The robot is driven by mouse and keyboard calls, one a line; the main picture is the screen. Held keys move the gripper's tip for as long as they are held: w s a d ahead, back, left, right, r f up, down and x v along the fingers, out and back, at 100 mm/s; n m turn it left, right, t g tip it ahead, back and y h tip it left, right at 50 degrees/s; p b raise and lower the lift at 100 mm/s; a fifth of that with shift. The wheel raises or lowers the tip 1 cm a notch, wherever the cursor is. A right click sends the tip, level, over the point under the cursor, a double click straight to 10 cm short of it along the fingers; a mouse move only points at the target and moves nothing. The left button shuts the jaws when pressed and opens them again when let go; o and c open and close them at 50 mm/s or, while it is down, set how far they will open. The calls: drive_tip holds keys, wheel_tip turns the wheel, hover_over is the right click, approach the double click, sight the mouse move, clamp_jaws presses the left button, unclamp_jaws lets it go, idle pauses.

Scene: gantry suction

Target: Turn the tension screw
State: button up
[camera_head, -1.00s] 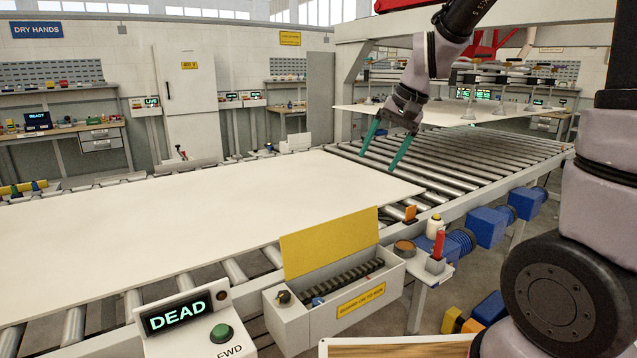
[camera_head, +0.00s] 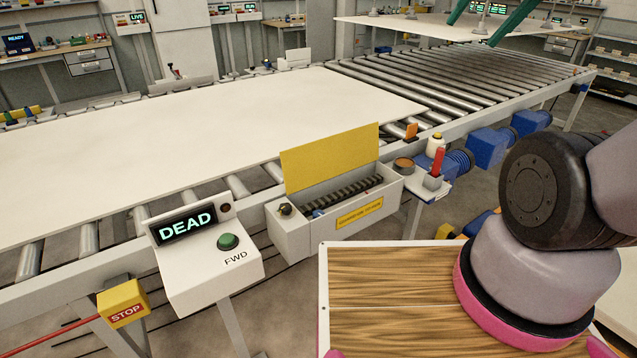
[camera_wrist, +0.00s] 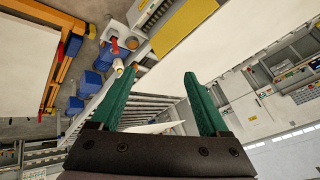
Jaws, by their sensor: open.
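A grey drive box (camera_head: 290,236) with its yellow lid (camera_head: 330,157) raised stands at the conveyor's near side. A dark ribbed roller or belt (camera_head: 345,193) lies inside it. A small dark knob (camera_head: 285,209) is on its left end and a small blue part (camera_head: 318,213) is beside the ribbed part. I cannot tell which of these is the tension screw. My gripper (camera_head: 471,34) is open and empty at the top of the head view, high and well away from the box. In the wrist view my gripper (camera_wrist: 159,74) has its green fingers apart; the yellow lid (camera_wrist: 185,25) shows beyond them.
A white board (camera_head: 180,150) covers much of the roller conveyor (camera_head: 430,75). A console (camera_head: 205,265) reading DEAD has a green FWD button. A yellow STOP box (camera_head: 124,304) is at lower left. A small shelf (camera_head: 432,189) holds a bottle and a red-handled tool right of the box.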

drive_tip(key=shift+w, duration=0.1)
idle(0.3)
drive_tip(key=w+a+f+n+g, duration=0.1)
drive_tip(key=w+a+f+n, duration=0.1)
drive_tip(key=w, duration=0.3)
drive_tip(key=w+a+f+n+g, duration=0.1)
drive_tip(key=w+a+f+n, duration=0.2)
drive_tip(key=w, duration=0.2)
drive_tip(key=n+g+h, duration=0.2)
drive_tip(key=n+g, duration=0.3)
drive_tip(key=n, duration=0.8)
hover_over(318, 213)
wheel_tip(318, 213, down, 40)
wheel_tip(318, 213, down, 10)
drive_tip(key=shift+f, duration=0.2)
clamp_jaws()
